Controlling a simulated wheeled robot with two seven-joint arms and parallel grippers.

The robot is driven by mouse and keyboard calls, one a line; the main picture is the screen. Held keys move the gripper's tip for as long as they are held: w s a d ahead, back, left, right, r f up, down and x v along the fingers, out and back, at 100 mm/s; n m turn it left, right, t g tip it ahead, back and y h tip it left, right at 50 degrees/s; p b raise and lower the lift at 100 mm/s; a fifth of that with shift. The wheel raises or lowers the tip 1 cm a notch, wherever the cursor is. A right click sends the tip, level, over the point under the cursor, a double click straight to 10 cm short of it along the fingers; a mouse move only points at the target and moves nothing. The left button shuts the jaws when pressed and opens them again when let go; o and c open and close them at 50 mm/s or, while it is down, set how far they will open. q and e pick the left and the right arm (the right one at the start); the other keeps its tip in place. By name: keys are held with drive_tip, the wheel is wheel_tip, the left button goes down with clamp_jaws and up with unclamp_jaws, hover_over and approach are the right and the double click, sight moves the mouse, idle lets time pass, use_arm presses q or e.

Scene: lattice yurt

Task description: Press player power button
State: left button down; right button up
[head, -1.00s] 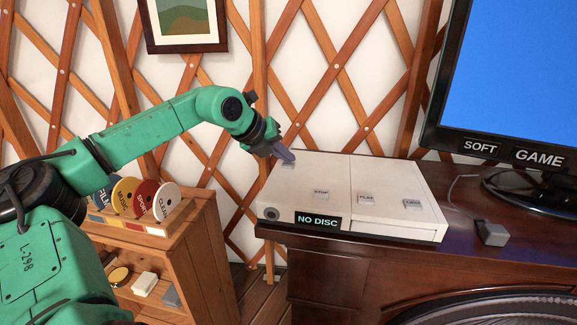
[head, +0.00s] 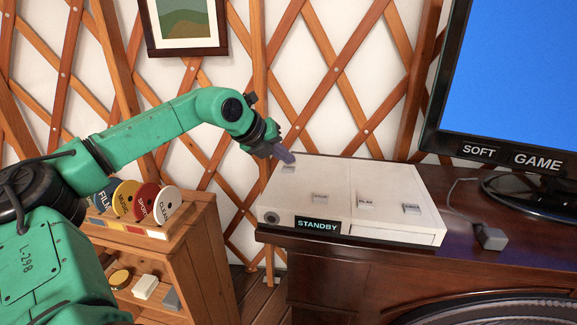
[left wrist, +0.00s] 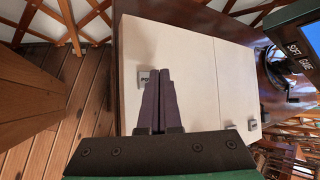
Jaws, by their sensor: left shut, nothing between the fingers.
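The player (head: 385,190) is a flat white box on the dark wooden cabinet, and its front display (head: 317,224) reads STANDBY. The power button (head: 289,169) is a small grey square at the back left of its top. In the left wrist view the button (left wrist: 143,79) shows "PO", the rest of its label hidden behind the fingers. My left gripper (head: 289,157) is shut and empty, its purple fingertips just above and behind the button in the head view, seemingly clear of it. In the left wrist view the fingertips (left wrist: 160,74) overlap the button's right side. My right gripper is not in view.
Other buttons (head: 365,204) sit along the player's top. A screen (head: 510,75) with a blue picture stands right of it, and a small grey box (head: 491,238) lies on the cabinet. A wooden shelf (head: 205,245) with coloured discs stands at the left.

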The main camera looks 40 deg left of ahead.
sight(285, 169)
use_arm(q)
wheel_tip(285, 169, up, 6)
drive_tip(key=p, duration=0.5)
drive_tip(key=shift+r+p, duration=0.15)
drive_tip(key=shift+p, duration=0.25)
